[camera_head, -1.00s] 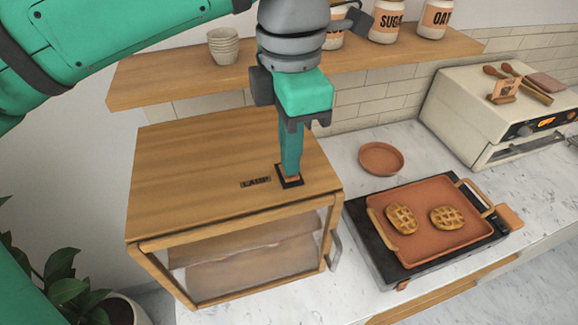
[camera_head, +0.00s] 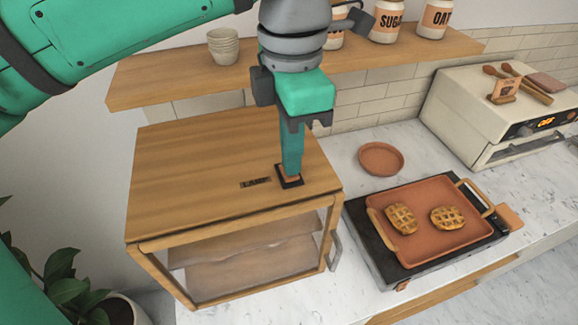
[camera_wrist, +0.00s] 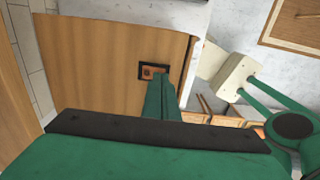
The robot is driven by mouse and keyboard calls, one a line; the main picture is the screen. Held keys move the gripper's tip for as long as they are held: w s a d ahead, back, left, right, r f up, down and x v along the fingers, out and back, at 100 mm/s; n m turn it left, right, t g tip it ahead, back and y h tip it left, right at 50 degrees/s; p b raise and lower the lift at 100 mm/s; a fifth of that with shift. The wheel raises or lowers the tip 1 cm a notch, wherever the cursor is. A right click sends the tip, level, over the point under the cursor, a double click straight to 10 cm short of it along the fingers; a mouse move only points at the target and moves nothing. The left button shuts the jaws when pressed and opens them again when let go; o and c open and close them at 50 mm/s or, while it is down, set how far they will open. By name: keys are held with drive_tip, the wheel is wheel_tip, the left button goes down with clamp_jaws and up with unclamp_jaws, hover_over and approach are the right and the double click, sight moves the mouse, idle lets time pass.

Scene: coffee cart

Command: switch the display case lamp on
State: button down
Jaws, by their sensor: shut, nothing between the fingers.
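The wooden display case (camera_head: 190,165) stands on the counter with a glass front. Its inside looks dim, with shelves faintly visible. A switch (camera_head: 284,181) with an orange rocker in a black frame sits on the case top, beside a dark "LAMP" label (camera_head: 255,182). The switch also shows in the wrist view (camera_wrist: 145,71). My gripper (camera_head: 291,172) is shut and empty, pointing down at the switch. Its tips cover part of the rocker in the head view; I cannot tell whether they touch it. In the wrist view the fingertips (camera_wrist: 161,76) lie at the switch's edge.
To the right are a griddle (camera_head: 374,252) with a waffle tray (camera_head: 430,249), a small plate (camera_head: 381,158) and a toaster oven (camera_head: 460,110).

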drive_tip(key=shift+f, duration=0.7)
idle(1.0)
wheel_tip(320, 180, up, 7)
idle(1.0)
idle(0.4)
